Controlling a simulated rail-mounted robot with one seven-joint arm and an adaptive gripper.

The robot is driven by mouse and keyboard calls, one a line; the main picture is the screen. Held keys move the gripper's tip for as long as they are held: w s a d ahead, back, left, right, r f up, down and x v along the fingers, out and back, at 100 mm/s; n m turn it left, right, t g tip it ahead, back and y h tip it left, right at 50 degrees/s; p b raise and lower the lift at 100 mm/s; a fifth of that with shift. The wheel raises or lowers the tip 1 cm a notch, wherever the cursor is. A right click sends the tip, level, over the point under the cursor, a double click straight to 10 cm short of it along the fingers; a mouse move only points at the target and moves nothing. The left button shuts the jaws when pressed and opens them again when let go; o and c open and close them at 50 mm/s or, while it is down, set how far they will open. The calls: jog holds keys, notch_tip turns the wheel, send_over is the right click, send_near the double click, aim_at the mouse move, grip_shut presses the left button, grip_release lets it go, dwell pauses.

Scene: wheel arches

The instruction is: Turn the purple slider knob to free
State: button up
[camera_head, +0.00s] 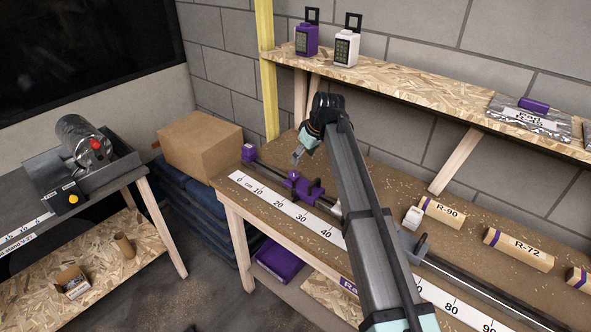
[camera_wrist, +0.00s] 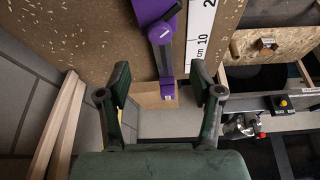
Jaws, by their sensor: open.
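The purple slider (camera_head: 300,187) sits on a dark rail along the bench, near the 20 to 30 marks of the ruler. It also shows at the top of the wrist view (camera_wrist: 150,12), cut off by the frame edge, with a purple rounded part (camera_wrist: 164,30) that may be its knob. Its setting cannot be read. My gripper (camera_head: 298,155) hangs above the bench, a little behind and above the slider and apart from it. In the wrist view its two dark fingers (camera_wrist: 160,82) are spread wide with nothing between them.
A purple end block (camera_head: 248,152) holds the rail's left end. The white ruler (camera_head: 285,213) runs along the front edge. A white slider part (camera_head: 413,218) and cardboard tubes (camera_head: 440,212) lie to the right. A shelf (camera_head: 400,88) overhangs behind; a cardboard box (camera_head: 200,143) stands left.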

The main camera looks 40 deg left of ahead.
aim_at(294, 174)
jog(key=p+x, duration=0.2)
jog(key=x, duration=0.8)
jog(key=shift+c, duration=0.2)
jog(key=c, duration=1.1)
